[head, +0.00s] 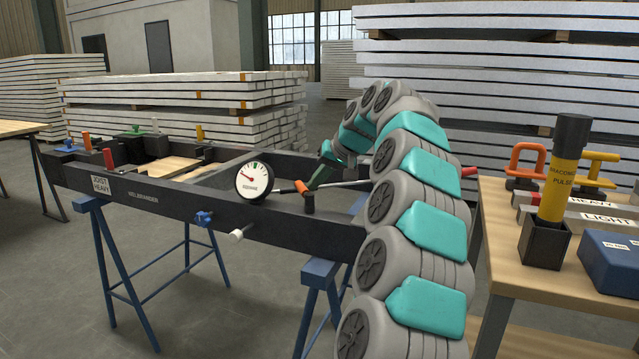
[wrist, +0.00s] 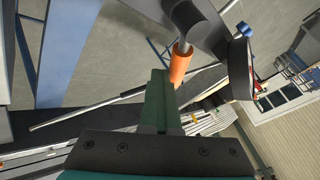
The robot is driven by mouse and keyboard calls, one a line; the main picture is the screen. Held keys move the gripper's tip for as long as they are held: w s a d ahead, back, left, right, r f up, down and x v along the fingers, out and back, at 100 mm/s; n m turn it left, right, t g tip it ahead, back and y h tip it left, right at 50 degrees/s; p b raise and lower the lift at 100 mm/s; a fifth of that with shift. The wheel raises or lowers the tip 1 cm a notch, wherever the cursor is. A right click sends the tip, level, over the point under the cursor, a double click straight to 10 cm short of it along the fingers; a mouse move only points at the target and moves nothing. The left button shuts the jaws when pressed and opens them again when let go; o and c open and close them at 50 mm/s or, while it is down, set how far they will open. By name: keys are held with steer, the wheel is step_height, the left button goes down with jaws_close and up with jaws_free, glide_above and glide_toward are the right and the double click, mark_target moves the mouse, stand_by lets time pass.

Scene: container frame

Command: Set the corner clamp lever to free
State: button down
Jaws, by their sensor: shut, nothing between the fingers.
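A lever with an orange grip (head: 300,187) stands on a dark post (head: 309,203) at the near right part of the black frame (head: 200,207), right of the gauge. No label marks it as the corner clamp. In the wrist view its orange grip (wrist: 180,64) is just beyond my fingertips. My gripper (head: 314,186) is shut and empty, with its green fingers close to the grip. The fingers (wrist: 159,78) also show together in the wrist view. I cannot tell whether they touch the grip. Part of the frame's right end is hidden behind my arm.
A round gauge (head: 253,182) stands on the frame's front rail. Blue and white knobs (head: 203,218) stick out below it. Other coloured levers (head: 108,158) are at the far left end. A long thin rod (wrist: 95,106) passes near my fingers. A bench (head: 500,245) stands at the right.

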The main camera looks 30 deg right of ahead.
steer(key=shift+w+a, duration=0.2)
steer(key=shift+a, duration=0.2)
stand_by(0.4)
